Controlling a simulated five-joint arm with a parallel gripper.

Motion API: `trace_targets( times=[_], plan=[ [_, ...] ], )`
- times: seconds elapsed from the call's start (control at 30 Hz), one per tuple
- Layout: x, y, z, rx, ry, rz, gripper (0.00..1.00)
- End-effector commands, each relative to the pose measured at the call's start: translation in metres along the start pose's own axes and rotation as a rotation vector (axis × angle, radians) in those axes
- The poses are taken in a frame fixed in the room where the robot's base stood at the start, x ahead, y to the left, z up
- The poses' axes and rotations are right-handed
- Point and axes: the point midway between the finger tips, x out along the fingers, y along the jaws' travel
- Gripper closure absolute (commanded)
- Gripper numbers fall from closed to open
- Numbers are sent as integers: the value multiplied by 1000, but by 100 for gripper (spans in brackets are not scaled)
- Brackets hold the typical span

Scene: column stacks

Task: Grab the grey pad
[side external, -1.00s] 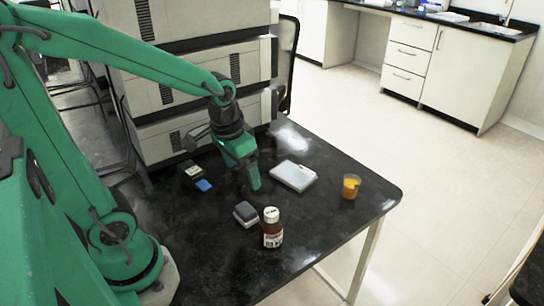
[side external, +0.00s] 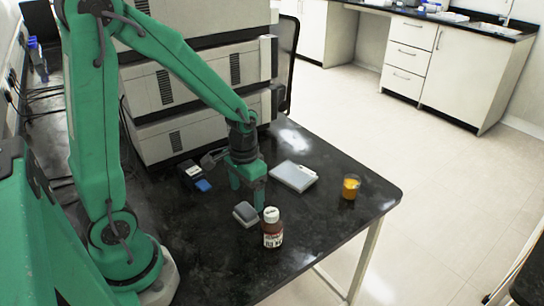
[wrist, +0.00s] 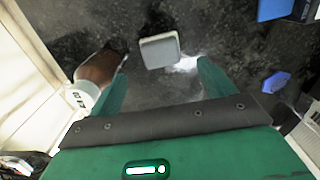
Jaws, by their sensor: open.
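The grey pad (side external: 245,213) is a small block with a light grey top and darker sides, lying on the black table. In the wrist view the pad (wrist: 160,51) lies ahead of my gripper (wrist: 161,69), roughly centred between the two green fingertips. My gripper (side external: 248,196) is open and empty, pointing down just behind the pad in the side view. I cannot tell how high the fingertips are above the table.
A brown bottle with a white cap (side external: 272,228) stands close beside the pad, near one finger in the wrist view (wrist: 92,78). A pale flat box (side external: 293,176), an orange-filled cup (side external: 351,187) and a blue object (side external: 203,185) are farther off. Stacked equipment (side external: 195,107) stands behind.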

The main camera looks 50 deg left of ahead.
Motion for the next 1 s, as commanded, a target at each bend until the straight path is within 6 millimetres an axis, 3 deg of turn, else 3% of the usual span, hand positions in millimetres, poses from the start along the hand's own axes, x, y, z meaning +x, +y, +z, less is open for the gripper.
trace_targets(
  times=[0.2, 0.57, 1.0],
  plan=[
    [14, 0, 0, 0, 0, 0, 18],
    [20, 0, 0, 0, -1, 0, 18],
    [58, -2, 0, 0, -2, 0, 18]
  ],
)
